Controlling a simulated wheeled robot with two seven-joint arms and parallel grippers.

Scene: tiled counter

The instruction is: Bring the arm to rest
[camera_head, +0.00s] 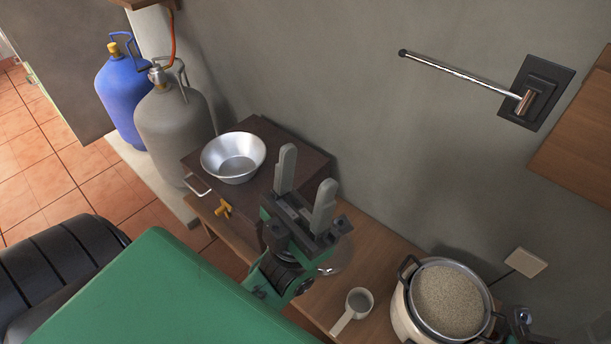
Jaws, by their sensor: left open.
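My left gripper (307,168) is open and empty, its two grey fingers pointing up and apart. It stands in front of the right side of a dark brown board-like surface (300,150), right of a shiny metal bowl (234,157). No object shows between the fingers. My green and black left arm hides part of the wooden counter (375,240).
A pot of grain (450,298) stands at the lower right, with a white scoop (354,307) left of it. A partly hidden shiny round thing (343,257) is beside my gripper. Gas bottles, one blue (122,95) and one grey (174,125), stand upper left.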

